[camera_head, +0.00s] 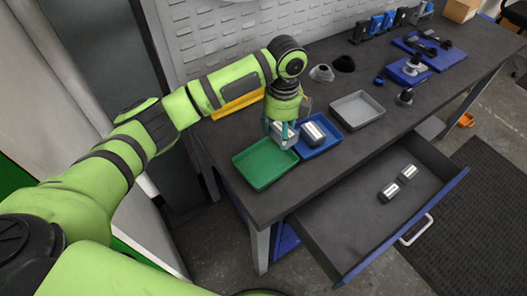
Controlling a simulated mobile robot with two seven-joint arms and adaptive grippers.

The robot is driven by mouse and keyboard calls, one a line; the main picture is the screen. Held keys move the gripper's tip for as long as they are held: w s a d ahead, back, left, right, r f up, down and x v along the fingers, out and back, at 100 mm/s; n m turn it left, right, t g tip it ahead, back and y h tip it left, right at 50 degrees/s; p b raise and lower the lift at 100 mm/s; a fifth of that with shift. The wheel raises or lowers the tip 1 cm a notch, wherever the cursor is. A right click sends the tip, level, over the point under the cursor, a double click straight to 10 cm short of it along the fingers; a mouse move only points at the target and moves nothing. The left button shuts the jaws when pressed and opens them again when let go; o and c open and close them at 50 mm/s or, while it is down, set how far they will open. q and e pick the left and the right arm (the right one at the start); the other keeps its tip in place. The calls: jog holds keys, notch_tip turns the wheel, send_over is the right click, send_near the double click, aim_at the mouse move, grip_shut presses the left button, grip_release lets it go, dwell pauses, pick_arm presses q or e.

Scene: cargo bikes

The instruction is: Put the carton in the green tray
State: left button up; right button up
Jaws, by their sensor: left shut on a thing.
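The green tray (265,164) lies flat and empty near the table's left front edge. My left gripper (284,131) points down beside the tray's right back corner, over the gap between it and the blue tray. It is shut on a small pale grey boxy piece (282,141), which seems to be the carton; the fingers partly hide it. I cannot tell whether the piece touches a tray rim. My right gripper is not in view.
The blue tray (326,147) beside the green one holds a silver piece (313,133). A grey tray (358,109) stands further right. An open drawer (365,218) with two silver pieces juts out in front. A brown box (462,10) sits at the far end.

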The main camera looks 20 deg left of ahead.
aim_at(263, 166)
pick_arm(q)
jog(key=s+a+f, duration=0.1)
jog(key=s+a+f+p, duration=0.1)
jog(key=shift+s+a+f, duration=0.1)
jog(key=shift+s+a, duration=0.1)
jog(key=shift+s, duration=0.15)
jog(key=shift+s+a+f+p, duration=0.45)
jog(key=shift+s+f, duration=0.3)
jog(key=shift+s, duration=0.1)
notch_tip(263, 166, down, 3)
jog(key=shift+w+f+p, duration=0.1)
jog(key=shift+f+p, duration=0.1)
jog(key=shift+p, duration=0.35)
jog(key=shift+f, duration=0.4)
jog(key=o, duration=1.2)
jog(key=shift+c, duration=0.2)
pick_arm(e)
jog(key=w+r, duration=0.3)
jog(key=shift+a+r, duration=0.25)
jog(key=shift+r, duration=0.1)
